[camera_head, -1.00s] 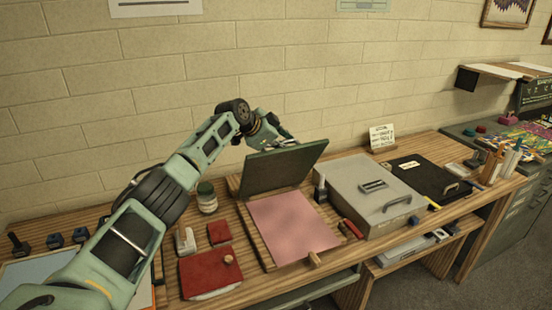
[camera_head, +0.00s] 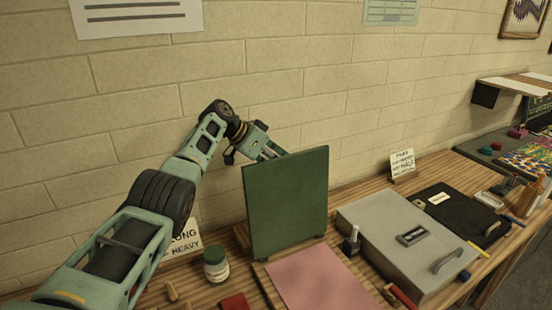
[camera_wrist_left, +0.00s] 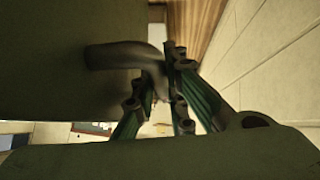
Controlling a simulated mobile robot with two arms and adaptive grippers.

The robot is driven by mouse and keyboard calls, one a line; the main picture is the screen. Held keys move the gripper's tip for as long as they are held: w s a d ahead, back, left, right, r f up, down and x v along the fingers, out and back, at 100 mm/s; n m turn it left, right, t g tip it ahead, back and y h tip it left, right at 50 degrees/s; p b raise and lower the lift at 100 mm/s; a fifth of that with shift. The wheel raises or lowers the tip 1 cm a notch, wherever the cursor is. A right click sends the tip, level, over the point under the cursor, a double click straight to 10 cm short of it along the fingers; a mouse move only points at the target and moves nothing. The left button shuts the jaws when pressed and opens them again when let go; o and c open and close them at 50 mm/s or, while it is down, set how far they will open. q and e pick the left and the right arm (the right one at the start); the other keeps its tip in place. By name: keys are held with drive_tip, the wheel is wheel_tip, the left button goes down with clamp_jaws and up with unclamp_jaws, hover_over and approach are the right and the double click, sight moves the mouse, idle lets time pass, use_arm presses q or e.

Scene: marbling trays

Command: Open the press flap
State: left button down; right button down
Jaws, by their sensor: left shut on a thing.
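The press flap (camera_head: 288,203) is a flat dark green panel. It stands nearly upright at the back edge of the press bed, which carries a pink sheet (camera_head: 315,283). My left gripper (camera_head: 272,152) reaches in from the left behind the flap's top edge, and the flap partly hides its fingers. In the left wrist view the flap (camera_wrist_left: 60,55) fills the upper left, with a dark curved handle (camera_wrist_left: 112,55) on it. My left gripper (camera_wrist_left: 170,68) is shut on this handle. My right gripper is not in view.
A grey box (camera_head: 385,228) with a handle stands right of the press, with a black case (camera_head: 455,212) beyond it. A jar with a green lid (camera_head: 215,263) is close on the left. The brick wall (camera_head: 310,70) rises behind the bench.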

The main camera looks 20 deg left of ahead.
use_arm(q)
drive_tip(key=shift+s+f, duration=0.1)
drive_tip(key=shift+f, duration=0.2)
drive_tip(key=shift+s+d, duration=0.1)
drive_tip(key=shift+d, duration=0.05)
drive_tip(key=c, duration=2)
unclamp_jaws()
drive_tip(key=shift+c, duration=0.2)
drive_tip(key=shift+r, duration=0.25)
drive_tip(key=v, duration=1.1)
drive_tip(key=shift+a+r, duration=0.2)
drive_tip(key=shift+a, duration=0.2)
